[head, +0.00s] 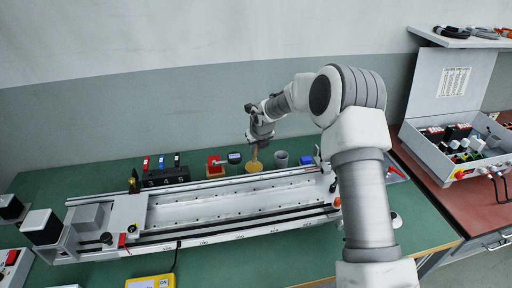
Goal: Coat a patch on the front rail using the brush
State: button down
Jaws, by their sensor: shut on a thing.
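My gripper (260,138) is behind the long gantry, above the green table, and points down. It is shut on the brush (254,153), a small tan thing that hangs below the fingers. The brush's lower end is over or in a round yellow dish (253,168); I cannot tell whether they touch. The front rail (235,222) runs along the near side of the gantry, in front of the pale bed, and is apart from the brush. The fingers are small and partly blend with the wrist.
A black rack (165,177) with coloured items, a red box (215,166), a grey cup (281,160) and a blue block (306,160) stand behind the gantry. A yellow device (150,282) lies in front. The green table right of it is fairly clear.

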jog(key=shift+f, duration=0.4)
dwell(0.6)
notch_tip(320, 180, up, 7)
jog(key=p, duration=0.7)
dwell(0.6)
notch_tip(320, 180, down, 7)
jog(key=b, duration=0.7)
jog(key=shift+r, duration=0.15)
dwell(0.4)
